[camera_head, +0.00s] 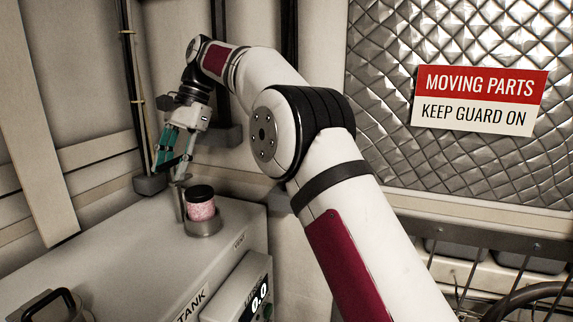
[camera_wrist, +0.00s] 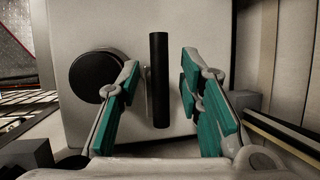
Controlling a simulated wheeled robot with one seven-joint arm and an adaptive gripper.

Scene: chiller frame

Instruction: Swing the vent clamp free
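The vent clamp shows in the wrist view as an upright black bar handle (camera_wrist: 159,95) on a thin grey plate. In the head view its grey lever (camera_head: 180,192) stands beside the vent, a clear jar of pink grains (camera_head: 201,210) with a black cap. The cap (camera_wrist: 92,76) is left of the handle in the wrist view. My gripper (camera_head: 176,160) is open above the clamp, teal pads pointing down. In the wrist view my gripper (camera_wrist: 158,82) has a finger on each side of the handle, with gaps on both sides. The clamp's lower end is hidden.
The jar sits in a grey cup on the pale tank top (camera_head: 130,235). A display box (camera_head: 245,290) is on the tank's front, and a black handle (camera_head: 50,300) is at lower left. A vertical pipe (camera_head: 133,90) and wall stand close behind my gripper.

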